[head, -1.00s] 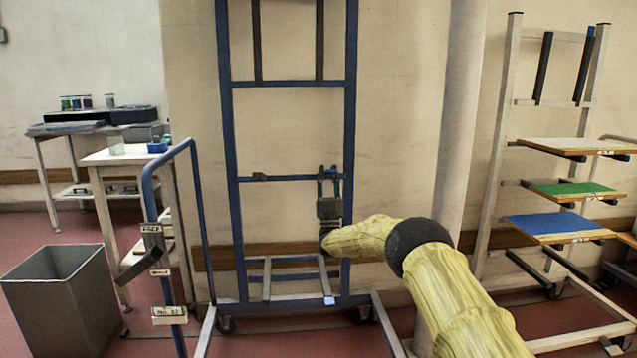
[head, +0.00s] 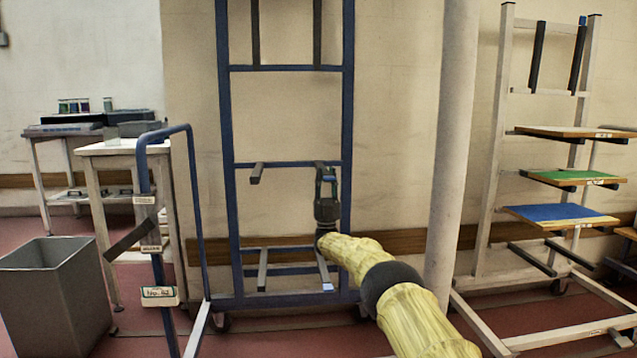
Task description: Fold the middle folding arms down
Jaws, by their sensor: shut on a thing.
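The blue rack (head: 349,110) stands against the wall. On its middle crossbar, the left middle folding arm (head: 257,173) sticks out toward me, folded down. The right middle folding arm is mostly hidden by my gripper (head: 326,172), so its exact angle is hard to tell. My gripper is in front of the right end of that crossbar, fingers pointing up, and is shut on the right middle arm. The upper folding arms, left (head: 255,32) and right (head: 317,32), stand upright. The lower folding arms, left (head: 262,270) and right (head: 323,270), stick out.
A pale rack (head: 489,150) with coloured boards stands at right, beyond a round pillar (head: 455,150). A blue-framed trolley (head: 196,220) with labels stands close at left. A grey bin (head: 55,300) and a side table (head: 105,150) are further left.

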